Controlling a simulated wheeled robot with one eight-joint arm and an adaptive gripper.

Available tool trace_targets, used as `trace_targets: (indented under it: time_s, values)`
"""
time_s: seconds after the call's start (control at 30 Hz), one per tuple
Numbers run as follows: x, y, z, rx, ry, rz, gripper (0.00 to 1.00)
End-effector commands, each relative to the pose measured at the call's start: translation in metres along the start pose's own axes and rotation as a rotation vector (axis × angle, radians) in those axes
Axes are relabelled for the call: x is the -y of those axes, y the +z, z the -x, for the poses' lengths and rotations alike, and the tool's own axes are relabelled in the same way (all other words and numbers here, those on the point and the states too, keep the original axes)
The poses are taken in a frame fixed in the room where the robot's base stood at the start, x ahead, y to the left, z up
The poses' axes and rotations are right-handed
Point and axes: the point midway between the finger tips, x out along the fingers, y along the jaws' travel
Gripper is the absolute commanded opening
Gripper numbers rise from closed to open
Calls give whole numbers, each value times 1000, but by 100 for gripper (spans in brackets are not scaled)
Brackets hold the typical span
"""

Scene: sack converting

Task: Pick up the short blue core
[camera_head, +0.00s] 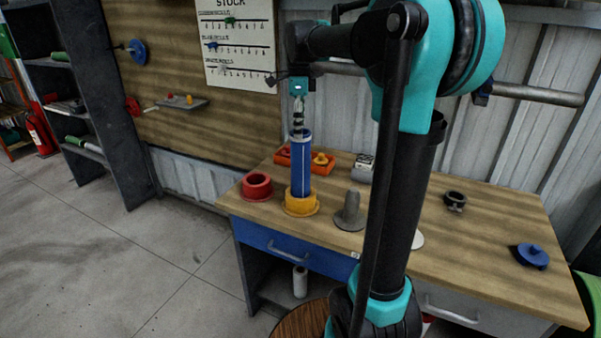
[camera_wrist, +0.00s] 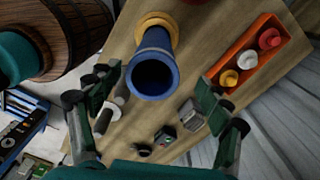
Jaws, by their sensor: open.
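A blue core (camera_head: 301,168), a hollow tube, stands upright in a yellow flanged holder (camera_head: 301,205) on the workbench. My gripper (camera_head: 298,120) is directly above its top end, pointing down. In the wrist view the core (camera_wrist: 153,72) shows its dark open end towards the camera, with the yellow holder (camera_wrist: 157,20) beyond it. The open fingers of my gripper (camera_wrist: 158,92) are spread to its left and right, with a gap on each side. I cannot tell whether the fingertips reach below the core's rim.
A red ring (camera_head: 257,187) stands left of the holder, and a grey peg (camera_head: 349,212) stands to its right. An orange tray (camera_head: 290,156) with small knobs lies behind. A black ring (camera_head: 455,200) and a blue flanged piece (camera_head: 530,255) lie farther right on the wooden bench (camera_head: 490,255).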

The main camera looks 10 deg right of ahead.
Motion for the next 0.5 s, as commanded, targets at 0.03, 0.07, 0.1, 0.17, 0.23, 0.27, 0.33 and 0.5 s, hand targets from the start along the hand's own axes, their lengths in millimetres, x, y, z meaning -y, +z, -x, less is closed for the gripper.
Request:
trace_targets:
  time_s: [0.03, 0.07, 0.1, 0.17, 0.23, 0.27, 0.33, 0.5]
  values:
    - [0, 0, -5, 0, 0, 0, 78]
    - [0, 0, -7, 0, 0, 0, 78]
    - [0, 0, -8, 0, 0, 0, 78]
    - [0, 0, -11, 0, 0, 0, 78]
    - [-2, -1, -16, 0, 0, 0, 78]
    - [-3, -1, -20, 0, 0, 0, 78]
    - [-5, -3, -30, 0, 0, 0, 78]
    - [-8, -4, -53, 0, 0, 0, 78]
